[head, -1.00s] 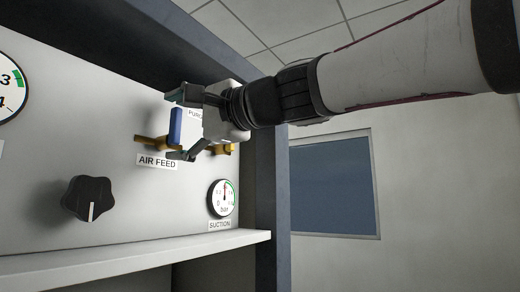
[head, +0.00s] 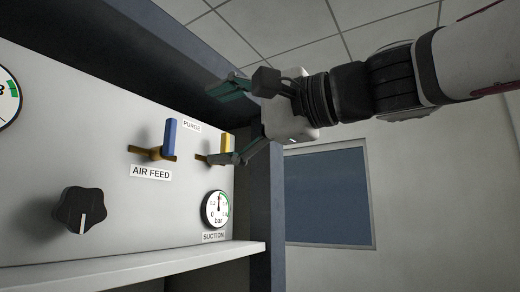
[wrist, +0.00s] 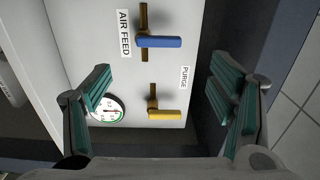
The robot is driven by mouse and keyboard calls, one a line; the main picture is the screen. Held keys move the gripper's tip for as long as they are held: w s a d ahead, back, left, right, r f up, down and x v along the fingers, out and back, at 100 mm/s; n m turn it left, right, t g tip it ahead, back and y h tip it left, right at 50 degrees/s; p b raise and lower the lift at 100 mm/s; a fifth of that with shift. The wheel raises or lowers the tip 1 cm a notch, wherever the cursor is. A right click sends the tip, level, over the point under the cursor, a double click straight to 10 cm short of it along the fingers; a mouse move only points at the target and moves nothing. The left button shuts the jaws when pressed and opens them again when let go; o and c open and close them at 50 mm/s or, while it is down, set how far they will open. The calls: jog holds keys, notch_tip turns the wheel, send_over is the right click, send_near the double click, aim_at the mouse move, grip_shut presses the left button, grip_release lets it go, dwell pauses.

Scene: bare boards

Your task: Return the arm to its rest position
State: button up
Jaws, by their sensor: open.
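My gripper (head: 242,120) is open and empty, in front of the panel's right end in the head view, its lower finger overlapping the view of the yellow handle. The wrist view also shows my gripper (wrist: 160,90) with its fingers spread wide. The blue-handled AIR FEED valve (head: 170,138) has its handle upright in the head view; it also shows in the wrist view (wrist: 160,42). The yellow-handled PURGE valve (head: 226,143) stands to its right, and in the wrist view it lies below the blue one (wrist: 164,115). I cannot tell whether a finger touches the yellow handle.
A black knob (head: 80,209) and a SUCTION gauge (head: 215,208) sit on the panel (head: 120,110). A pale ledge (head: 150,265) juts out below. A dark blue-grey post (head: 268,200) bounds the panel's right. A window (head: 328,195) is in the wall behind; the space before it looks clear.

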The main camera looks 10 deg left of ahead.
dwell(0.3)
jog(key=d+f+n+h, duration=0.1)
jog(key=d+f+h, duration=0.5)
jog(key=f, duration=0.8)
jog(key=s+d+f+n+h, duration=0.1)
jog(key=s+d+f+h, duration=0.2)
jog(key=d+f, duration=0.5)
jog(key=s+d+f+n+g+h, duration=0.1)
jog(key=s+d+f+h, duration=0.3)
jog(key=d+f, duration=0.4)
jog(key=s+d+f+n+h, duration=0.1)
jog(key=s+d+f+h, duration=0.2)
jog(key=d+f, duration=0.6)
notch_tip(320, 180, down, 4)
jog(key=shift+s+f+h, duration=0.1)
jog(key=shift+s+h, duration=0.2)
jog(key=shift+s, duration=0.1)
